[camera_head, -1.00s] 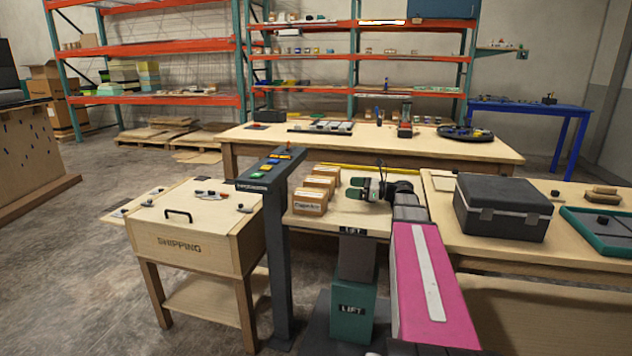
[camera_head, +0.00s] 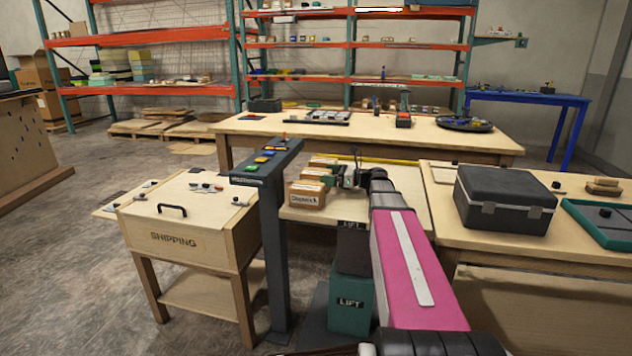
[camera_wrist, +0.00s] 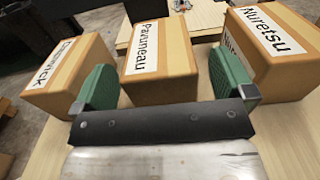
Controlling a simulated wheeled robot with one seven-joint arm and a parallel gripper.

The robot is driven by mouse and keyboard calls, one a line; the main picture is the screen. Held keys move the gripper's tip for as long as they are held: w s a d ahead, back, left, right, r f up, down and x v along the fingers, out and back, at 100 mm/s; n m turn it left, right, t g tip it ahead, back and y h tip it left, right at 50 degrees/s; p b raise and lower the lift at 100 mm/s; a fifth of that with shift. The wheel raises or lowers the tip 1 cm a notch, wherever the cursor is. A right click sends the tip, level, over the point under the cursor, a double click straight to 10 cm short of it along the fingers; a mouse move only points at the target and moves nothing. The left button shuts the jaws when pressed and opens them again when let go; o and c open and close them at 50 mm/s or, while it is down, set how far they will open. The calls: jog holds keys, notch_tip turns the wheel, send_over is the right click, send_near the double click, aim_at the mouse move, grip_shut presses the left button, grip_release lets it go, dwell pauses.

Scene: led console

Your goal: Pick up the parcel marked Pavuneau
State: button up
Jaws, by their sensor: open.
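The parcel marked Pavuneau (camera_wrist: 158,62) is a brown box with a white label, in the middle of the wrist view. It stands between the parcel marked Dagswick (camera_wrist: 68,75) on the left and the parcel marked Nuretsu (camera_wrist: 265,50) on the right. My gripper (camera_wrist: 163,85) is open, its green pads apart, with the Pavuneau parcel ahead of and between them. In the head view my gripper (camera_head: 338,178) is at the right of the parcel row, where the Dagswick parcel (camera_head: 307,194) is nearest. Whether a pad touches a parcel cannot be told.
A dark post with coloured buttons (camera_head: 264,160) stands left of the parcels. A wooden shipping box (camera_head: 180,225) is farther left. A black case (camera_head: 505,200) sits on the right table. A long table (camera_head: 460,146) stands behind.

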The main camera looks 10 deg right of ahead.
aim_at(320, 171)
jog(key=x, duration=0.3)
jog(key=shift+a, duration=0.25)
jog(key=c, duration=1.2)
